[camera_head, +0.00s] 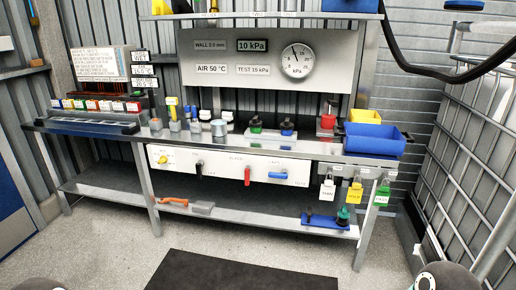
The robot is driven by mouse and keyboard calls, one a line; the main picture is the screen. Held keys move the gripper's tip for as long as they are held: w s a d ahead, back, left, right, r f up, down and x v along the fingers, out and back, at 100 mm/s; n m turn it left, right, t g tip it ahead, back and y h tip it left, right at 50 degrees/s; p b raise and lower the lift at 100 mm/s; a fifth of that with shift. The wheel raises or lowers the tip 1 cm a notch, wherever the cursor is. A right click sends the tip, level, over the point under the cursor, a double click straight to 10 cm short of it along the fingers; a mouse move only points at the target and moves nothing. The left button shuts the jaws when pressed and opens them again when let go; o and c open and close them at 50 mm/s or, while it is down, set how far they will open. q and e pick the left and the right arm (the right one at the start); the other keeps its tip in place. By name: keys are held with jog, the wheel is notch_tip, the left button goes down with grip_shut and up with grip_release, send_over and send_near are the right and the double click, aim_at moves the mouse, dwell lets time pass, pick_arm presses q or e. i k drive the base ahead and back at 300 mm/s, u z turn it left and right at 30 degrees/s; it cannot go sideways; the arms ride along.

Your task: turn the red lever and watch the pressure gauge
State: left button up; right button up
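The red lever (247,176) is on the white panel (220,173) along the front of the bench. Its handle points straight down. The round pressure gauge (298,61) is on the grey board above the bench, to the right. It has a white dial, and its dark needle seems to point up and slightly left; the exact reading is too small to tell. Neither of my grippers shows. Only rounded parts, probably of my arms, show at the bottom edge, far from the lever.
A black lever (199,167) and a yellow knob (163,159) are left of the red lever; a blue lever (278,175) lies sideways to its right. Tags (354,193) hang at the bench's right. A wire cage (470,150) stands at right. The floor mat (240,272) is clear.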

aim_at(247, 170)
jog(key=u, duration=0.3)
jog(key=i, duration=0.95)
jog(key=u, duration=0.4)
jog(key=i, duration=1.15)
jog(key=z, duration=0.75)
